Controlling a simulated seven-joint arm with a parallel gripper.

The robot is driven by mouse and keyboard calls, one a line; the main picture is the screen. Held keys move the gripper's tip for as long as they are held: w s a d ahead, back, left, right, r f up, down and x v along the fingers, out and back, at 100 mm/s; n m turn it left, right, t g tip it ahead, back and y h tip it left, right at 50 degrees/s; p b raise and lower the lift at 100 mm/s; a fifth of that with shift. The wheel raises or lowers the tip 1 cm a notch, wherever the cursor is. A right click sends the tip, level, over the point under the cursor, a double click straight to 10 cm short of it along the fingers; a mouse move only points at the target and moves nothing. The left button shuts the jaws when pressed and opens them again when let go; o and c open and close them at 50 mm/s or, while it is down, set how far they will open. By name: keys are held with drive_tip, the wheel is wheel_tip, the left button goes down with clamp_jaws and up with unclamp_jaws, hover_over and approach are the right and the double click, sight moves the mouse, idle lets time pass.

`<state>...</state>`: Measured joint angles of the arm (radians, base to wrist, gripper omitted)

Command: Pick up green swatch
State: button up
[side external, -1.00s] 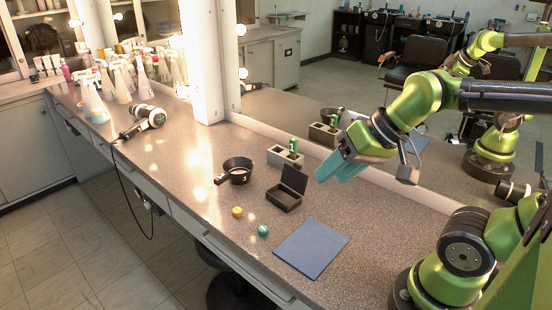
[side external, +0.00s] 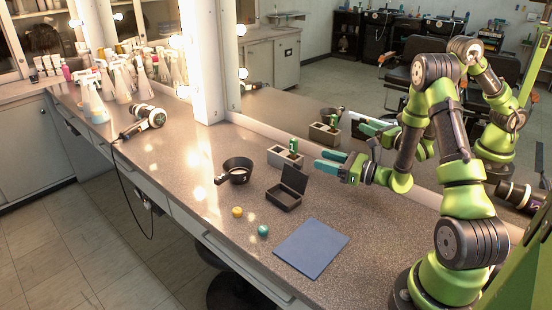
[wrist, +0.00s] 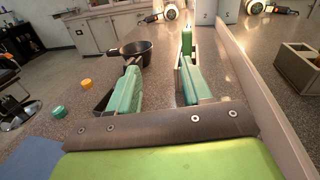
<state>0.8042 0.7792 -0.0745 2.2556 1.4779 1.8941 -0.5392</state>
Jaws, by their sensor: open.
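The green swatch (side external: 293,146) stands upright in a grey two-slot holder (side external: 276,158) near the mirror. In the wrist view the swatch (wrist: 187,40) shows just beyond my right finger, and that finger hides part of the holder. My gripper (side external: 322,161) is level, its teal fingers pointing left toward the holder from its right side. The fingers are open and empty. In the wrist view the gap between the fingertips (wrist: 158,68) lies left of the swatch, so the swatch is not between them.
A black open-lidded box (side external: 284,197) and a black pan (side external: 237,168) stand near the holder. A yellow ball-like item (side external: 237,212), a teal one (side external: 263,230) and a blue mat (side external: 312,248) lie in front. The mirror edge (wrist: 255,85) runs close on the right.

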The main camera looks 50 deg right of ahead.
drive_tip(key=d+f+m+h, duration=0.2)
drive_tip(key=d, duration=0.1)
drive_tip(key=shift+s+d+f, duration=0.1)
drive_tip(key=shift+s+d, duration=0.05)
drive_tip(key=shift+s, duration=0.25)
approach(290, 146)
drive_tip(key=w, duration=0.1)
drive_tip(key=w+f, duration=0.1)
drive_tip(key=w, duration=0.3)
drive_tip(key=shift+d+f, duration=0.15)
drive_tip(key=shift+d, duration=0.2)
drive_tip(key=shift+w+a, duration=0.15)
drive_tip(key=shift+w, duration=1.35)
drive_tip(key=shift+w+a, duration=0.2)
drive_tip(key=shift+w, duration=1.35)
clamp_jaws()
